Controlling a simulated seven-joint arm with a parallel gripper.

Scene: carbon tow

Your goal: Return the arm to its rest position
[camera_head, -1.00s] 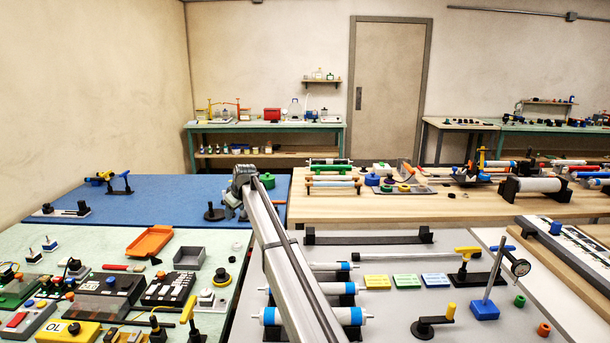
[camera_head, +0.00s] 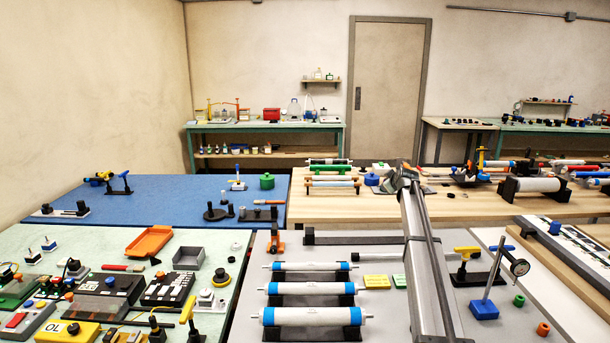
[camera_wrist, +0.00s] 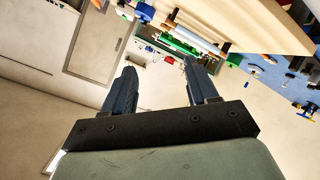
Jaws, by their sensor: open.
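My arm reaches up from the bottom of the head view, right of centre. Its far end, with my gripper (camera_head: 404,170), is above the front part of the wooden table. In the wrist view my gripper (camera_wrist: 158,85) shows two dark fingers well apart with nothing between them. The head view hides the fingertips behind the arm's end. The wrist view is steeply tilted and shows the door, wall and table edge beyond the fingers.
Several white rolls with blue ends (camera_head: 313,316) lie on the grey table left of my arm. A dial gauge on a blue base (camera_head: 484,309) stands to its right. The blue table (camera_head: 150,200) holds a green pot (camera_head: 267,181) and has free room.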

